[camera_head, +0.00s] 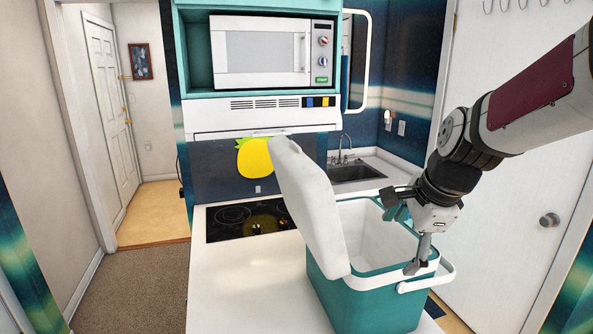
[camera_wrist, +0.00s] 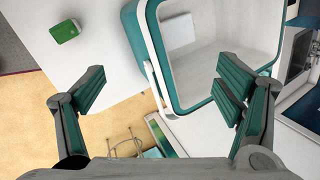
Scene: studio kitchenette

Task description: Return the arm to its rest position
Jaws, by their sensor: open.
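My gripper (camera_head: 407,236) is at the right of the head view, at the end of my arm, which reaches in from the upper right. Its fingers are spread wide and nothing is between them. It is over the right side of a teal cooler (camera_head: 365,301) with a white rim, close to its white handle. I cannot tell whether it touches the cooler. The cooler's white lid (camera_head: 311,205) stands open and tilted at its left. In the wrist view, the open gripper (camera_wrist: 163,92) frames the cooler (camera_wrist: 147,45), with the pale interior partly visible.
The cooler stands on a white counter (camera_head: 235,285) beside a black cooktop (camera_head: 232,219). A sink (camera_head: 355,173) and a microwave (camera_head: 273,52) are behind. A white door (camera_head: 520,130) is behind my arm. A small green object (camera_wrist: 64,31) lies on a white surface in the wrist view.

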